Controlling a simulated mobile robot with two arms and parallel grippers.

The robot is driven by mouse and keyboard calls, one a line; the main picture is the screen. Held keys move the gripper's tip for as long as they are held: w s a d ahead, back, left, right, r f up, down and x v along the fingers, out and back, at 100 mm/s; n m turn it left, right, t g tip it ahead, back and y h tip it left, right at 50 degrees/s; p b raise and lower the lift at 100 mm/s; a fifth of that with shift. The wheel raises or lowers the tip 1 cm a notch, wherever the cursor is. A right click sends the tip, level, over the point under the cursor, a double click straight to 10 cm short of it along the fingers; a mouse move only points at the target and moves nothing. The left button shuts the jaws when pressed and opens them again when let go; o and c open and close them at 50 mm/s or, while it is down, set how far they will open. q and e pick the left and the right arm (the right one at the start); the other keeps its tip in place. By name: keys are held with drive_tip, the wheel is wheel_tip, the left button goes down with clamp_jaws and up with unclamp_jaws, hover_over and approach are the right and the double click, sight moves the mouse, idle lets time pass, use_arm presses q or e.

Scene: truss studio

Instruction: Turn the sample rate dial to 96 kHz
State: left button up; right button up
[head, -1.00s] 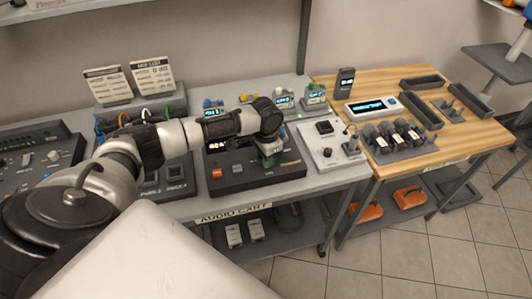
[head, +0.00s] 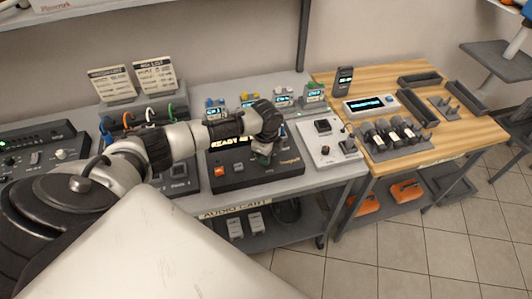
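A black recorder-like unit (head: 228,177) sits on the grey cart, with an orange button (head: 220,170) at its left and a lit display (head: 229,141) reading "READY" and more, partly covered by my arm. My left arm reaches in from the left, and its gripper (head: 263,155) points down over the right half of this unit. The sample rate dial cannot be made out; the gripper may hide it. Finger opening and contact are too small to tell. My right gripper is not in view.
A light panel with knobs (head: 327,143) stands right of the black unit. Small boxes with displays (head: 283,97) line the back. A mixer (head: 36,150) is at the left. A wooden table (head: 450,135) at right holds microphones (head: 394,134) and trays.

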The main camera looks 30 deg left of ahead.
use_arm(q)
drive_tip(key=m, duration=0.5)
drive_tip(key=shift+m, duration=0.3)
drive_tip(key=m, duration=0.4)
drive_tip(key=shift+m, duration=0.4)
drive_tip(key=o, duration=0.9)
drive_tip(key=shift+o, duration=0.2)
drive_tip(key=shift+r, duration=0.15)
wheel_tip(320, 180, up, 11)
drive_tip(key=b, duration=0.1)
drive_tip(key=shift+f+b, duration=0.2)
drive_tip(key=shift+b, duration=0.15)
